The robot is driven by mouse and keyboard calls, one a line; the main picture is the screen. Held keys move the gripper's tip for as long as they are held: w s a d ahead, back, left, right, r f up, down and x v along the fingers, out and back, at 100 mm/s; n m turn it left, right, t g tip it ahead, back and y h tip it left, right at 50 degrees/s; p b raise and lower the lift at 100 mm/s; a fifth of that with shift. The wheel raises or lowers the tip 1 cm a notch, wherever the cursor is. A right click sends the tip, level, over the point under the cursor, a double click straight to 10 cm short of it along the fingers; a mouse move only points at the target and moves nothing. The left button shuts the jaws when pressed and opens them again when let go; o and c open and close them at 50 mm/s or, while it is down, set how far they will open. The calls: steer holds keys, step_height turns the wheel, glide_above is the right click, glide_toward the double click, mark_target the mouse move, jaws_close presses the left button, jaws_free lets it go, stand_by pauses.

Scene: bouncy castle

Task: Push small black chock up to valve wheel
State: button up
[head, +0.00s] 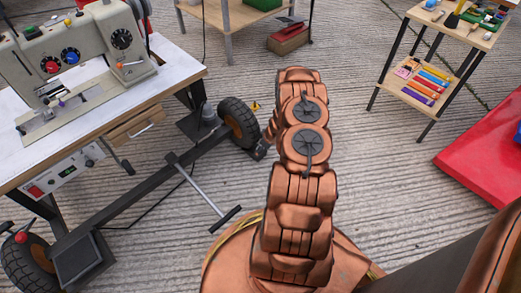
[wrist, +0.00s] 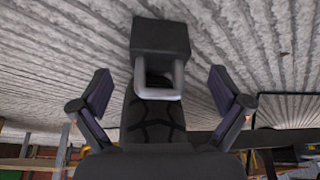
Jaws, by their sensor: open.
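The small black chock (wrist: 161,37), a dark block with a grey handle (wrist: 158,92), lies on the concrete in the wrist view. My gripper (wrist: 162,95) is open, its two fingers on either side of the handle and apart from it. A dark treaded tyre shape (wrist: 150,120) shows behind the handle; I cannot tell whether the chock touches it. In the head view, my gripper (head: 262,150) is low beside the cart's right wheel (head: 238,122), a black tyre with an orange-brown hub. I cannot make out the chock there; my arm may hide it.
The wheeled cart carries a sewing machine (head: 75,55). A T-shaped bar (head: 205,190) reaches out over the floor near my base. A small yellow item (head: 256,106) is beside the right wheel. A shelf (head: 420,98) and red mat (head: 480,150) stand right. Concrete (head: 365,165) is clear between.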

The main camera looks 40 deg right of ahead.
steer(key=a+v, duration=0.1)
steer(key=v, duration=0.9)
steer(key=shift+d+r, duration=0.3)
steer(key=shift+d, duration=0.15)
steer(key=shift+s, duration=0.15)
